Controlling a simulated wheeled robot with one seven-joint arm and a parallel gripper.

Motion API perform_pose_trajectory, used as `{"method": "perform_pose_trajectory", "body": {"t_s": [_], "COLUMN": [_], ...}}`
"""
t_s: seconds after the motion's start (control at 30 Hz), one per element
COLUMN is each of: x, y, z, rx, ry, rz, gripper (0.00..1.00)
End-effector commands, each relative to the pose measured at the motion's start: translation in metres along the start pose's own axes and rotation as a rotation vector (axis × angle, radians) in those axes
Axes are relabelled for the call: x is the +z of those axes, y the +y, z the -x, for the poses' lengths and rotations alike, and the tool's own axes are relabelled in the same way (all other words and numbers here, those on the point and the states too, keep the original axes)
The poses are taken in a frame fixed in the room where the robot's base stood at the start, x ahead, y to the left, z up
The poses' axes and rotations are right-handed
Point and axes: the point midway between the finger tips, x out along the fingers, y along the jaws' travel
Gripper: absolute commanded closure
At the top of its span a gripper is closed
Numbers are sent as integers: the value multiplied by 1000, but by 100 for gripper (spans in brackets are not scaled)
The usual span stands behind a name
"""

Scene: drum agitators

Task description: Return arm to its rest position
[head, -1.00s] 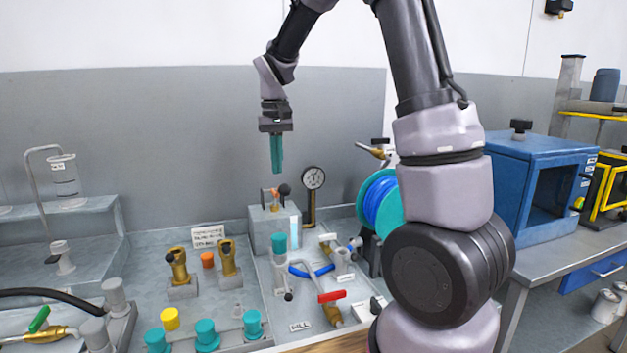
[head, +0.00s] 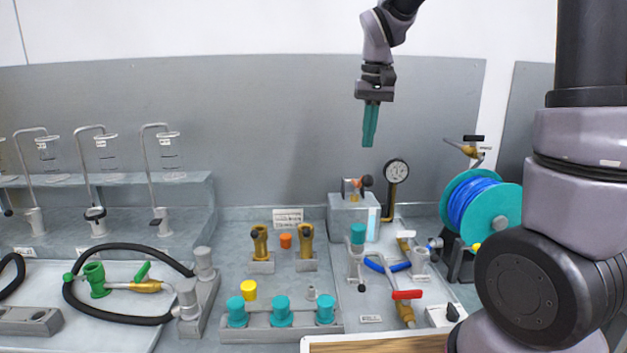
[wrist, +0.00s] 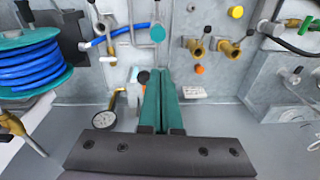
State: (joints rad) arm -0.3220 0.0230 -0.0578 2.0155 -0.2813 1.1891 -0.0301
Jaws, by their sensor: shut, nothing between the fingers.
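My gripper (head: 370,125) hangs in the air in the head view, pointing down, its teal fingers together with nothing between them. It is above the gauge and the small grey block at the back of the bench, apart from both. In the wrist view my gripper (wrist: 164,75) shows its two teal fingers side by side and closed. My arm runs up out of the top of the head view and its thick lower links fill the right side.
Below are a pressure gauge (head: 396,173), a grey block (head: 350,208), brass fittings (head: 259,241) and teal caps (head: 281,309). A blue hose reel (head: 480,205) stands right. A black hose (head: 120,318) lies left. The air around my gripper is clear.

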Motion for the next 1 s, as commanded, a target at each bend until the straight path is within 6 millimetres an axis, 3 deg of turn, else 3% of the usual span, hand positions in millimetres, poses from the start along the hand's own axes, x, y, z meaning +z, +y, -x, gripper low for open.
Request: {"method": "perform_pose_trajectory", "body": {"t_s": [0.1, 0.3, 0.6, 0.77, 1.0], "x": [28, 80, 144, 156, 157], "y": [25, 57, 84, 88, 88], "z": [33, 68, 83, 83, 83], "rx": [-61, -144, -216, -229, -230], "ry": [93, 249, 452, 496, 501], "rz": [-61, -153, -262, -285, -288], "gripper": [100, 100, 100, 100, 100]}}
